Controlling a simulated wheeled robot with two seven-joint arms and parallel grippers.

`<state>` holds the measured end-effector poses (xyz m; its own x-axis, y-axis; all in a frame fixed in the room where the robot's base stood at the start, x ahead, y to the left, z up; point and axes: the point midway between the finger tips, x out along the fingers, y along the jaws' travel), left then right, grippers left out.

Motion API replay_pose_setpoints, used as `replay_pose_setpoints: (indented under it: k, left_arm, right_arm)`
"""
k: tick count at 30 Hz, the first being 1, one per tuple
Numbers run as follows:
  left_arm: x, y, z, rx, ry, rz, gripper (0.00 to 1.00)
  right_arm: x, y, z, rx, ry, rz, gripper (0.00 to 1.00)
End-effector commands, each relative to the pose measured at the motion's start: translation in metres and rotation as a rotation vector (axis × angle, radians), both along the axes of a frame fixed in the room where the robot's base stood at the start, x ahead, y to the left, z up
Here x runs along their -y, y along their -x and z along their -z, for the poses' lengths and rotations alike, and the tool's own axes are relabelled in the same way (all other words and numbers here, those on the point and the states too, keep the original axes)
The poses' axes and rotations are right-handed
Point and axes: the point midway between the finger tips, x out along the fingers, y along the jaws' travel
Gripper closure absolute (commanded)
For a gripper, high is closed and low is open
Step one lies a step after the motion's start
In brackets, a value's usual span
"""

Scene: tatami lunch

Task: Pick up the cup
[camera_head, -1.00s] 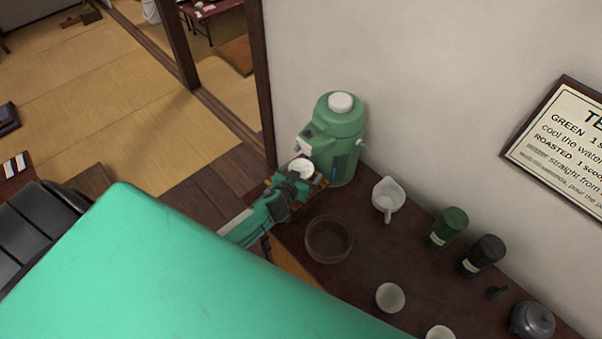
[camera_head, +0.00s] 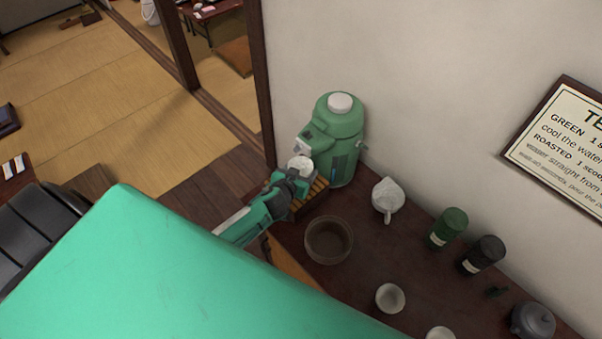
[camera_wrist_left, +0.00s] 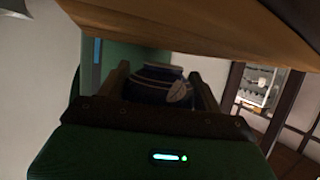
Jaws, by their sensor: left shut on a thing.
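The cup (camera_head: 300,163) shows its pale round mouth in the head view, just in front of the green hot-water dispenser (camera_head: 340,130). My left gripper (camera_head: 297,178) is shut on it. The cup looks held over or beside the wooden slatted tray (camera_head: 318,188); I cannot tell the gap. My right gripper is not in view.
A brown bowl (camera_head: 329,240) stands close to my left gripper. A white spouted pitcher (camera_head: 388,200), a green canister (camera_head: 448,228), a black canister (camera_head: 483,254), a pale cup (camera_head: 390,298) and a grey teapot (camera_head: 532,320) stand along the dark counter (camera_head: 430,280). The wall is behind.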

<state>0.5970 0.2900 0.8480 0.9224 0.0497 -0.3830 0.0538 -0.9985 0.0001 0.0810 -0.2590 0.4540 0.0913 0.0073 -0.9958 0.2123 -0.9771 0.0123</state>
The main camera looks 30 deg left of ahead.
Motion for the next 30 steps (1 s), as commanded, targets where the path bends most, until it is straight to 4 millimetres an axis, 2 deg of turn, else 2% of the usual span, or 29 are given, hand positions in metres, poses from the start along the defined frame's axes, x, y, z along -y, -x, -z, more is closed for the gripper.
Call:
replay_pose_setpoints:
  k: [7,30]
  left_arm:
    - [0.001,0.002,-0.019,0.001,0.001,0.002,0.64]
    - [0.006,0.105,-0.017,0.000,0.002,0.000,0.64]
  right_arm:
    - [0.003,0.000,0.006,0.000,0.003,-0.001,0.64]
    - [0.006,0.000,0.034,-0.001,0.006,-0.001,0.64]
